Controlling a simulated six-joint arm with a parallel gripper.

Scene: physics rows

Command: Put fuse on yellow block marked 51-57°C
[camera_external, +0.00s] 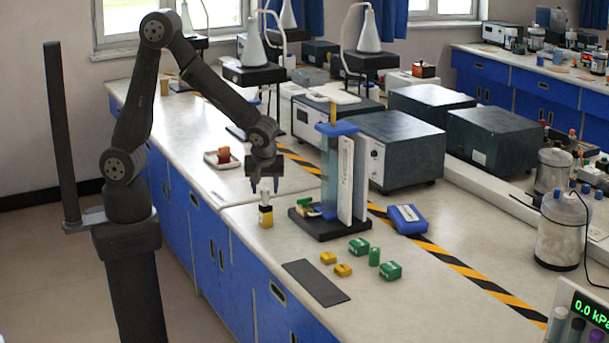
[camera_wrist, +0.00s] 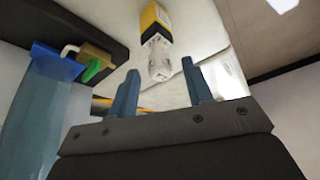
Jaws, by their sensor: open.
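A small upright yellow-and-black piece (camera_external: 265,214) with a whitish top stands on the bench. In the wrist view its yellow body (camera_wrist: 153,20) has a pale label face, and its glassy white end (camera_wrist: 160,64) points toward my fingers. I cannot tell whether this is the fuse. My gripper (camera_external: 265,184) is above it, fingers down, open and empty. In the wrist view the two blue fingertips (camera_wrist: 160,80) lie either side of the white end, apart from it. Two small yellow blocks (camera_external: 328,257) (camera_external: 343,270) lie farther front; their markings are too small to read.
Several green blocks (camera_external: 359,246) lie beside the yellow ones. A stand with a blue column (camera_external: 330,175) on a black base is just right of my gripper. A dark flat mat (camera_external: 315,282) lies near the front edge. A blue box (camera_external: 407,219) sits farther right.

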